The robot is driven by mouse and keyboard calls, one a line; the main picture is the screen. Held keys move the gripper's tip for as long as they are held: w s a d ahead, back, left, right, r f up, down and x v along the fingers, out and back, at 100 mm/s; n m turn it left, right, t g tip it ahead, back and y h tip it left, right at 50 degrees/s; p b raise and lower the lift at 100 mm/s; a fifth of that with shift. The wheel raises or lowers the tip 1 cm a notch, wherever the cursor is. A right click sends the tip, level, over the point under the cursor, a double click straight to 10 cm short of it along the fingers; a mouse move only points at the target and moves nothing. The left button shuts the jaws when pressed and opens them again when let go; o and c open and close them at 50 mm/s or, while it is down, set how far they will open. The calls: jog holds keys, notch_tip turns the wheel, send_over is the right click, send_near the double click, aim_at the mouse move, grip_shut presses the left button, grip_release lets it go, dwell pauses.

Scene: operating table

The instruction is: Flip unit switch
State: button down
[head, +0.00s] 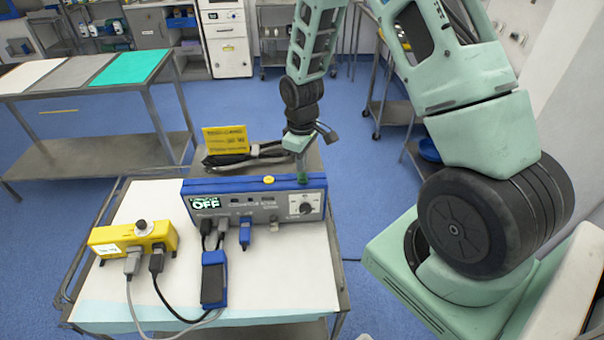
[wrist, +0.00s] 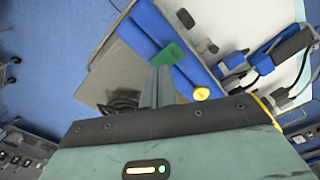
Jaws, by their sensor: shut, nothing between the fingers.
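The unit (head: 258,207) is a grey box with a blue top at the back of the white-topped cart. Its display (head: 205,202) reads OFF. A knob (head: 306,208) is on the right of its front face. A yellow button (head: 269,180) is on its top edge, also visible in the wrist view (wrist: 202,94). My gripper (head: 301,170) is shut and empty, pointing down at the unit's top right. A small green piece (wrist: 168,54) shows at the fingertips; I cannot tell whether it is the switch or whether the fingers touch it.
A yellow box (head: 134,239) with a knob stands at the cart's left. Grey, black and blue plugs with cables sit at the unit's front. A blue-and-black block (head: 214,279) lies before it. A yellow sign (head: 225,139) and dark cables are behind. The cart's front right is clear.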

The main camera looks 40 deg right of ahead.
aim_at(302, 174)
notch_tip(302, 174, up, 5)
jog(key=p, duration=0.3)
jog(key=shift+r+p, duration=0.2)
jog(key=shift+p, duration=0.15)
jog(key=shift+s+f, duration=0.1)
dwell(0.5)
